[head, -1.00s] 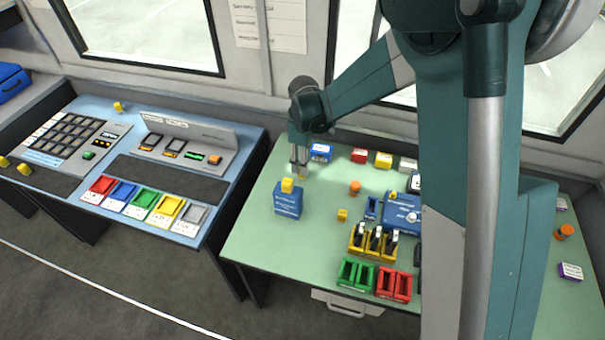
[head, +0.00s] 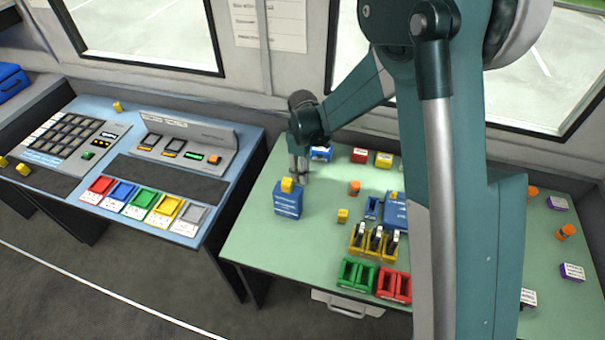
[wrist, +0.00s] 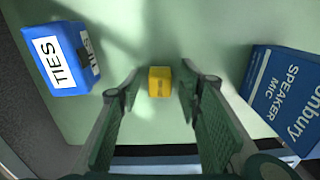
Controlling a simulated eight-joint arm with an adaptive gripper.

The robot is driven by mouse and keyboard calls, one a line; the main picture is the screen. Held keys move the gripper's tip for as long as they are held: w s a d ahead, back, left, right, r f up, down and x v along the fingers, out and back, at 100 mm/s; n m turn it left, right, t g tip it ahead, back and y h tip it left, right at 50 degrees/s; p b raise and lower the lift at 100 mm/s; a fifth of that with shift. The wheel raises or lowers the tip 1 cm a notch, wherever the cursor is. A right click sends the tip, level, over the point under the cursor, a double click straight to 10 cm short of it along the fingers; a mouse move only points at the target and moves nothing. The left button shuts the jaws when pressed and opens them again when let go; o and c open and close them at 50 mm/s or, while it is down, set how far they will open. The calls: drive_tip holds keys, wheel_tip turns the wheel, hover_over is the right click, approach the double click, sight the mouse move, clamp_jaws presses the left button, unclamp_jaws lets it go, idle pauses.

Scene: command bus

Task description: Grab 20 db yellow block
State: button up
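In the wrist view, a yellow block (wrist: 160,81) sits on the green tabletop, centred beyond and between my fingers. No readable 20 dB marking shows on it. My gripper (wrist: 158,110) is open and empty, its two fingers spread on either side of the block's line. In the head view, my gripper (head: 299,176) points down over the left back part of the green table (head: 255,240). A yellow block (head: 287,185) shows close to its left, at the top edge of a blue box (head: 288,203). Another small yellow block (head: 342,215) lies to the right.
In the wrist view, a blue TIES box (wrist: 62,62) stands left and a blue SPEAKER MIC box (wrist: 285,88) right of the fingers. An orange cylinder (head: 354,187) and yellow, green and red holders (head: 372,242) stand further right. A blue console (head: 150,170) is at left.

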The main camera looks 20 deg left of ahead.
idle(0.3)
drive_tip(key=c, duration=0.9)
drive_tip(key=shift+c, duration=0.2)
drive_tip(key=shift+r+p, duration=0.6)
drive_tip(key=shift+r, duration=4.4)
